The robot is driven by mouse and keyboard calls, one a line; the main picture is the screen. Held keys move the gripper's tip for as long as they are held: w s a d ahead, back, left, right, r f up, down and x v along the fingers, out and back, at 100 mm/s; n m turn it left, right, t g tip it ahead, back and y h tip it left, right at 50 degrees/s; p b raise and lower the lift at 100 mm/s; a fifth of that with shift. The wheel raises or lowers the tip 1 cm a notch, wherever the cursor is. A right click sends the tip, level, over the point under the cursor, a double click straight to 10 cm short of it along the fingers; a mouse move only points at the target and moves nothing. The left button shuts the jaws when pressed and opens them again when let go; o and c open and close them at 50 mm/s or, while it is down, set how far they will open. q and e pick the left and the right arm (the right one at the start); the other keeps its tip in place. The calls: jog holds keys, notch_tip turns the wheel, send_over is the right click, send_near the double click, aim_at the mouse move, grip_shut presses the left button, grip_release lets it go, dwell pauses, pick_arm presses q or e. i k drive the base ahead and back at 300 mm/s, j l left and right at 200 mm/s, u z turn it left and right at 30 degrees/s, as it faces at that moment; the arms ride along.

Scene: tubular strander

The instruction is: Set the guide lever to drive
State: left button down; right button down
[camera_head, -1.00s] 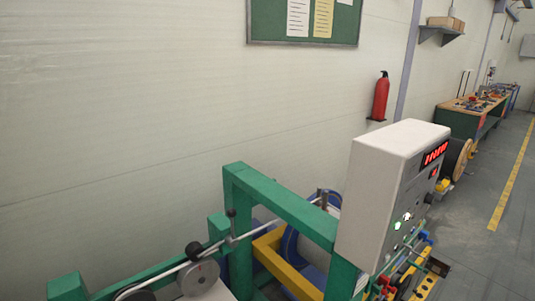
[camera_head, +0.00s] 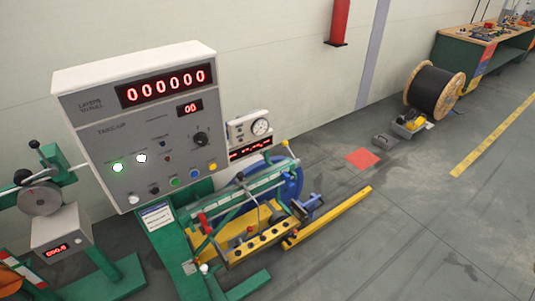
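A grey control box (camera_head: 140,115) labelled take-up stands at the left centre on a green frame, with red displays, a black knob and several coloured buttons. Below and right of it is a take-up unit with a green bar (camera_head: 245,190), a blue reel (camera_head: 290,180) and a yellow base (camera_head: 250,248). A red-handled part (camera_head: 204,222) sits at the left of this unit; I cannot tell whether it is the guide lever. A small black-knobbed lever (camera_head: 36,147) stands on the machine at the far left. Neither of my grippers shows.
A small counter box (camera_head: 62,238) stands on a green stand at the lower left. A yellow rail (camera_head: 345,208) lies on the floor right of the unit. A black cable drum (camera_head: 434,92) and a workbench (camera_head: 475,50) stand farther back. The right floor is clear.

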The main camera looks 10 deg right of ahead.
aim_at(285, 143)
jog(key=l, duration=1.05)
jog(key=i+l+u, duration=0.1)
jog(key=u, duration=0.35)
jog(key=l+u, duration=0.2)
jog(key=u, duration=0.25)
jog(key=i+l+u, duration=0.1)
jog(key=u, duration=0.35)
jog(key=l+u, duration=0.2)
jog(key=l, duration=0.6)
jog(key=l+u, duration=0.25)
jog(key=l, duration=0.5)
jog(key=k+l+u, duration=0.2)
jog(key=l, duration=0.55)
jog(key=i+l, duration=0.05)
